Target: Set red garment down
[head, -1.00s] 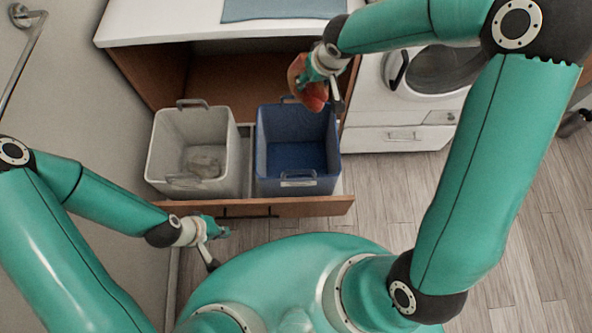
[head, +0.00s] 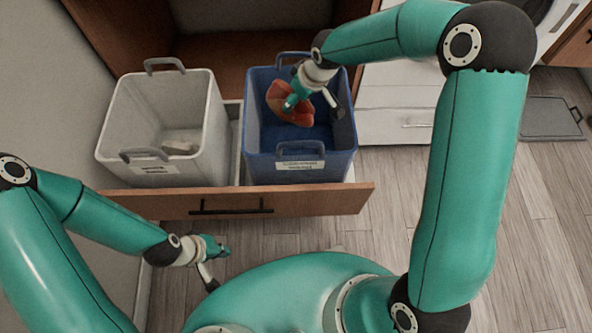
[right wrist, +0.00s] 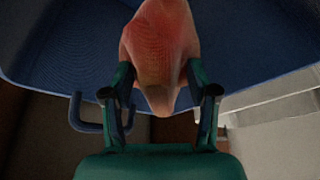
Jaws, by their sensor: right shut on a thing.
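The red garment (head: 289,103) is a crumpled orange-red cloth inside the opening of the blue bin (head: 343,135). My right gripper (head: 310,98) is shut on the garment, over the blue bin. In the right wrist view the garment (right wrist: 160,50) sits between the two fingers (right wrist: 161,95), with the blue bin wall (right wrist: 60,60) around it. From the head view I cannot tell whether the garment touches the bin floor. My left gripper (head: 217,262) is empty in front of the drawer, its fingers spread apart.
A grey-white bin (head: 115,125) with a pale item (head: 180,143) inside stands left of the blue bin. Both sit in a pulled-out wooden drawer (head: 150,204). A white appliance (head: 395,120) stands right of the drawer. Wood floor (head: 330,236) is clear in front.

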